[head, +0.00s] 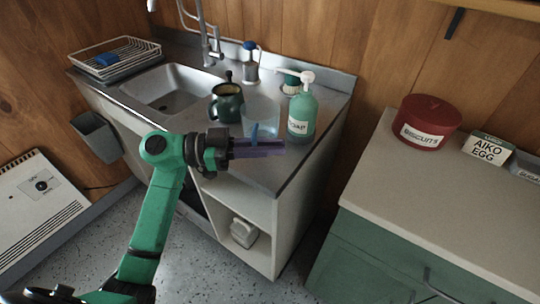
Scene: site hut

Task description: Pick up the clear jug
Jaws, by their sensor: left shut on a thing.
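The clear jug (262,112) stands upright on the counter, between a dark green mug and a green soap bottle. It is see-through with a bluish tint, and a blue strip, seemingly its handle, faces me. My left gripper (262,148) reaches in from the left at the near side of the jug, its purplish fingers shut on the jug at that blue strip. The fingers hide the lower part of the jug, so I cannot tell whether its base touches the counter. My right gripper is not in view.
The dark green mug (226,103) is close left of the jug, and the soap bottle (302,112) is close right. A sink (172,88) and dish rack (115,62) lie left. A red biscuit tin (427,122) stands on the right cabinet (390,160).

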